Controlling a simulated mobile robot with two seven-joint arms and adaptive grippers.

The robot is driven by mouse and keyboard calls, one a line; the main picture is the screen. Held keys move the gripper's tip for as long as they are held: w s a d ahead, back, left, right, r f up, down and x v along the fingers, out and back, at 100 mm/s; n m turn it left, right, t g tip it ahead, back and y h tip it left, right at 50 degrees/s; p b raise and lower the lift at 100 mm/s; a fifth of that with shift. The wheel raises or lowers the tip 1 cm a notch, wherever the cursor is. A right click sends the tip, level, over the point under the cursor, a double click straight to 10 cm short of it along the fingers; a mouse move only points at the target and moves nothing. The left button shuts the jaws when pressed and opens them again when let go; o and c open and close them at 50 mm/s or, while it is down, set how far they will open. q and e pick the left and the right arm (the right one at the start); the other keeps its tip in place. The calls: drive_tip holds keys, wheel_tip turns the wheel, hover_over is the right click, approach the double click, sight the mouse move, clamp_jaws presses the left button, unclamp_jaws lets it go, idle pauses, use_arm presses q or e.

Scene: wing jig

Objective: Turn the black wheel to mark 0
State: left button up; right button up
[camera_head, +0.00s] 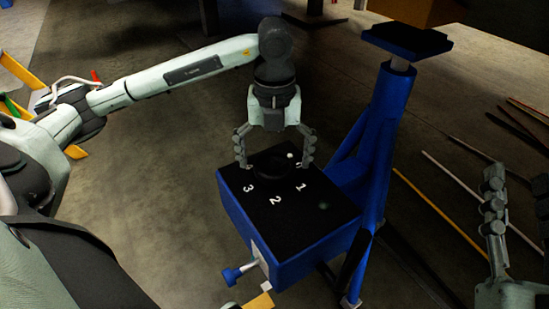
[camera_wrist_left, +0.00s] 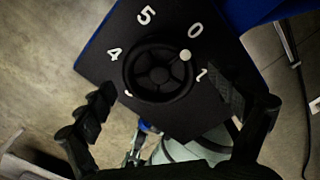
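The black wheel (camera_head: 272,165) sits on the black top of a blue box (camera_head: 232,210), ringed by white number marks. In the left wrist view the wheel (camera_wrist_left: 158,72) shows spokes and a white knob (camera_wrist_left: 186,55) on its rim. The knob lies between mark 0 (camera_wrist_left: 194,30) and mark 1 (camera_wrist_left: 201,74), nearer 0. My left gripper (camera_head: 275,164) is open above the wheel, with its fingers apart on either side. I cannot tell whether either finger touches the rim. My right gripper (camera_head: 518,188) is open and empty at the right edge, away from the box.
A blue stand (camera_head: 385,125) rises just right of the box. A handle (camera_head: 238,273) sticks out from the box's front. Long rods (camera_head: 435,195) lie on the floor at the right. Floor left of the box is clear.

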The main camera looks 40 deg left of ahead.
sight(274, 164)
use_arm(q)
wheel_tip(274, 164, up, 6)
drive_tip(key=shift+r, duration=0.75)
idle(0.4)
